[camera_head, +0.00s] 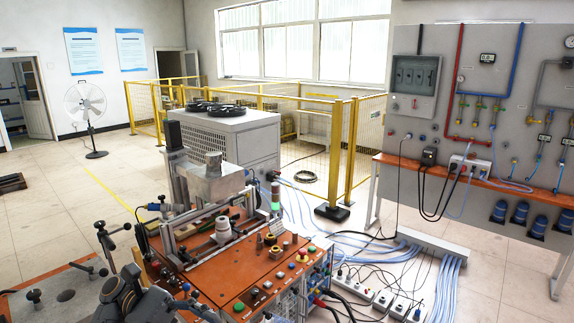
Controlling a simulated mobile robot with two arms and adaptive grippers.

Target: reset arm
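A dark grey jointed part (122,298), which looks like one of my arm links, shows at the bottom left in the head view. It is in front of the near left corner of the orange-topped induction heater bench (215,285). I cannot make out fingertips of either gripper in this view.
A white chiller cabinet (235,140) stands behind the bench, with a yellow fence (350,150) beyond. Cables and hoses (375,255) cover the floor at right, before a grey panel (455,75).

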